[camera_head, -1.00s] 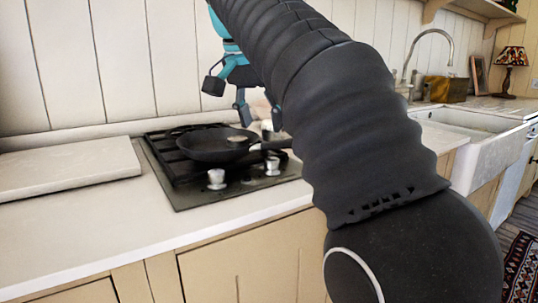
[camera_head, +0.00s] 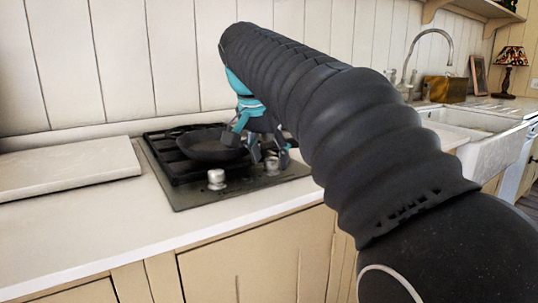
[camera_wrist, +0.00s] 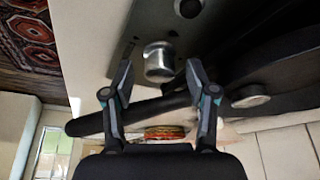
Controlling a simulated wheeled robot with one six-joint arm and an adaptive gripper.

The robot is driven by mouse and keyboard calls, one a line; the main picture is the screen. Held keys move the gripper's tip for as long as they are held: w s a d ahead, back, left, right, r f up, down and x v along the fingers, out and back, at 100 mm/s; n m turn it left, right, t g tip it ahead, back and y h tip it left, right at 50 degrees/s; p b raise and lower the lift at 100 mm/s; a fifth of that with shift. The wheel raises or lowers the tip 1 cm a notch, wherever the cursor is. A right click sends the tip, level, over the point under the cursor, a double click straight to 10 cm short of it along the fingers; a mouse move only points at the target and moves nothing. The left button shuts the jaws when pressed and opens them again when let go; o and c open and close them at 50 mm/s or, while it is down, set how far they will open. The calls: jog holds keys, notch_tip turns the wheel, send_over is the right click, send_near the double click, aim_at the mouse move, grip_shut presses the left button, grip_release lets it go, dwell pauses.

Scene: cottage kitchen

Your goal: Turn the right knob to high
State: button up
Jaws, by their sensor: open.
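The right knob (camera_head: 271,167) is a short silver cylinder at the front of the black hob (camera_head: 185,197). It also shows in the wrist view (camera_wrist: 158,62), in line with the gap between my fingertips. My gripper (camera_wrist: 158,78) is open, with one finger to each side of this knob in the picture; no contact is clear. In the head view my gripper (camera_head: 266,158) is low over the knob and partly hides it. The left knob (camera_head: 216,179) stands free and shows at the top of the wrist view (camera_wrist: 189,8). I cannot read any knob marking.
A dark pan (camera_head: 207,148) sits on the hob. Its black handle (camera_wrist: 130,112) crosses close to my fingers in the wrist view. A round metal piece (camera_wrist: 250,96) is beside them. A pale board (camera_head: 65,172) lies left of the hob. The front counter (camera_head: 110,225) is clear.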

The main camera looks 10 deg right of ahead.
grip_shut()
jog(key=shift+s+d+n+t+y, duration=0.1)
jog(key=shift+n+t+y, duration=0.3)
jog(key=shift+n, duration=1.1)
grip_release()
jog(key=v, duration=1.2)
